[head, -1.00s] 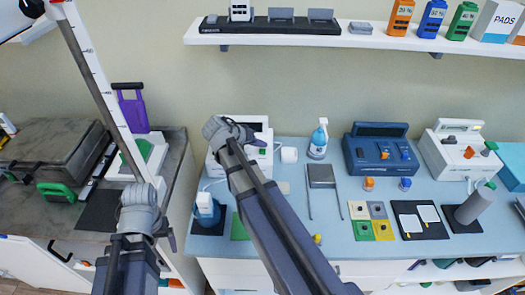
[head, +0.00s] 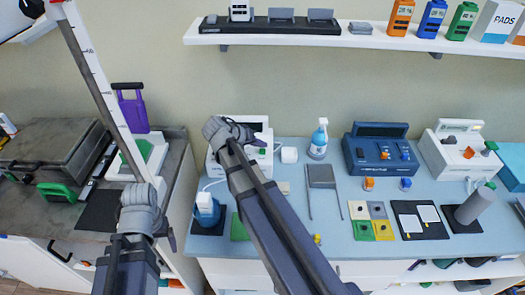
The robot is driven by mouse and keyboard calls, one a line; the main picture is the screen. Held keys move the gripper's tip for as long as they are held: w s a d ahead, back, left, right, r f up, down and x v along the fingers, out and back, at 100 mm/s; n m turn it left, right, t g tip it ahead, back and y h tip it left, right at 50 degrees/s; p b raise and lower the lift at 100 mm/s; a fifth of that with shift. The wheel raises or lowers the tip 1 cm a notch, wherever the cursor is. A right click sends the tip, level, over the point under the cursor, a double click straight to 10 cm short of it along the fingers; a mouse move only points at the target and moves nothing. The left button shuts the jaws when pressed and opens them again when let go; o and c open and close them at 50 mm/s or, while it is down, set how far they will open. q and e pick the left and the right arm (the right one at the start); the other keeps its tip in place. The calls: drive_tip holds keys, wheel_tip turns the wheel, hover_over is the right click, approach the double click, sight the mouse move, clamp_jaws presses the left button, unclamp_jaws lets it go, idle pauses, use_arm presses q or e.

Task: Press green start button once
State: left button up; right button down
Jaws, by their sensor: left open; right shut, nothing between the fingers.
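A white device (head: 263,166) stands at the left end of the blue counter, with a small green button (head: 262,151) on its front. My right arm crosses in front and covers part of it. My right gripper (head: 244,133) is at the device's upper left, just above and left of the green button, shut and empty. I cannot tell whether it touches the device. My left gripper (head: 160,227) is low at the left, mostly hidden by its own wrist, open and far from the device.
A spray bottle (head: 319,140), a navy device (head: 380,150) and another white device (head: 455,150) stand to the right on the counter (head: 335,237). A blue-filled bottle (head: 206,207) stands at the left end. A shelf (head: 330,38) hangs above.

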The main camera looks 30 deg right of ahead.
sight(260, 153)
drive_tip(key=shift+f, duration=0.1)
drive_tip(key=shift+f+b, duration=0.3)
drive_tip(key=shift+b, duration=0.15)
drive_tip(key=shift+f+b, duration=0.45)
drive_tip(key=shift+f, duration=0.05)
idle(0.5)
drive_tip(key=shift+r, duration=0.1)
drive_tip(key=shift+r+p, duration=0.85)
drive_tip(key=shift+p, duration=0.05)
wheel_tip(260, 153, up, 5)
drive_tip(key=p, duration=0.5)
